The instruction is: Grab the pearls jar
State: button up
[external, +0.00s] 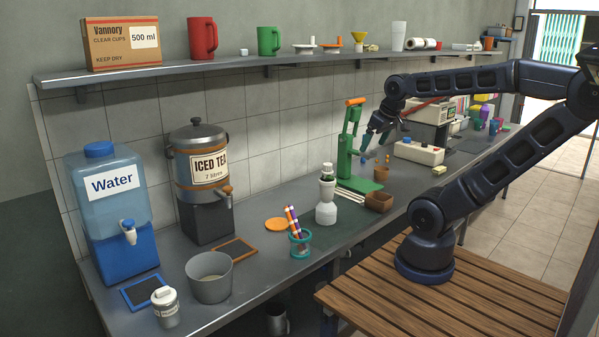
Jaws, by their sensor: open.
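A small jar with a white lid (167,307) stands upright at the near left end of the grey counter; its label is too small to read, and it is the likely pearls jar. My gripper (372,145) is far from it, towards the right and farther along the counter. It points down beside the green press (346,150). It is open, with no object seen between the fingers.
Near the jar stand a grey pot (209,278), a blue-framed tray (145,292) and the water dispenser (112,215). The iced tea urn (203,180), a teal-rimmed straw holder (300,243) and a white bottle (326,205) stand between. A shelf (290,62) runs above.

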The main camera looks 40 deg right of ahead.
jog(key=w+a+r+n+g, duration=0.25)
jog(key=w+a+n, duration=0.45)
jog(key=w+a, duration=1.2)
jog(key=w+a+f+n+y, duration=0.1)
jog(key=w+a, duration=0.2)
jog(key=a, duration=0.3)
jog(key=w+a+f+n, duration=0.1)
jog(key=w+a+f, duration=0.1)
jog(key=a, duration=0.4)
jog(key=n+g+h, duration=0.1)
jog(key=n+g, duration=0.1)
jog(key=n, duration=0.6)
send_over(163, 294)
jog(key=w, duration=0.1)
jog(key=f, duration=1.5)
jog(key=d+f, duration=0.1)
jog(key=f, duration=0.7)
jog(key=shift+w+f, duration=0.2)
jog(key=shift+f, duration=0.1)
jog(key=shift+s+a+f, duration=0.2)
jog(key=shift+a+f, duration=0.15)
jog(key=shift+f, duration=0.15)
notch_tip(163, 294, down, 10)
jog(key=shift+f, duration=0.15)
jog(key=c, duration=1.4)
